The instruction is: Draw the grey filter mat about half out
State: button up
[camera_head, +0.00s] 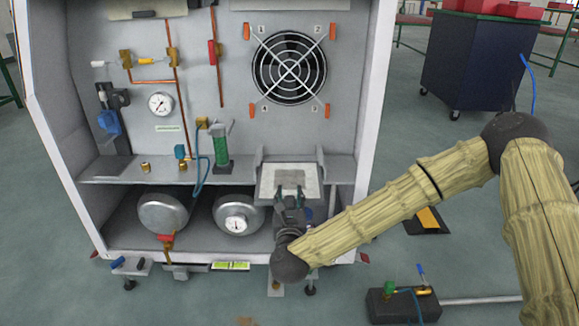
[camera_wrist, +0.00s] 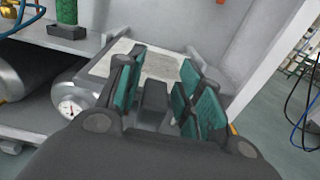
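The grey filter mat (camera_head: 291,177) lies in a pale tray-like frame (camera_head: 264,184) at the right end of the cabinet's shelf. In the wrist view the mat (camera_wrist: 158,66) shows as a flat grey panel beyond my fingers, with the pale frame (camera_wrist: 104,64) at its left. My gripper (camera_head: 290,194) is at the near edge of the frame, pointing into the cabinet. Its two green-padded fingers stand apart with nothing visibly held between them. The fingers hide part of the mat's near edge. I cannot tell whether they touch it.
Upright brackets (camera_head: 321,165) flank the frame. A green cylinder (camera_head: 221,145) stands on the shelf to the left. Two metal tanks (camera_head: 166,212) with a gauge (camera_head: 236,224) sit below. The fan (camera_head: 289,68) is above. The cabinet's white right edge (camera_head: 376,95) is close to my arm.

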jog(key=shift+o, duration=0.4)
jog(key=s, duration=1.1)
jog(key=s+d+f+n+g+y, duration=0.1)
jog(key=s+f+n+g, duration=0.2)
jog(key=s+f+n, duration=0.35)
jog(key=s+d+f+n+g+y, duration=0.15)
jog(key=s+f+n+g, duration=0.25)
jog(key=f+n, duration=0.6)
jog(key=s+f+n+g+y, duration=0.25)
jog(key=s+f+n, duration=0.3)
jog(key=f, duration=0.55)
jog(key=s+d+f+n+g+h, duration=0.2)
jog(key=s+d+f+n+g, duration=0.1)
jog(key=s+d+n, duration=0.3)
jog(key=s+d+f+n+g+h+p, duration=0.1)
jog(key=s+d+f+n+g, duration=0.25)
jog(key=s+d, duration=0.35)
jog(key=s+d+f+n+g+h, duration=0.25)
jog(key=s+d+n, duration=0.2)
jog(key=d, duration=0.35)
notch_tip(320, 180, up, 37)
jog(key=p, duration=3.8)
jog(key=shift+s+a, duration=0.25)
jog(key=shift+a, duration=0.15)
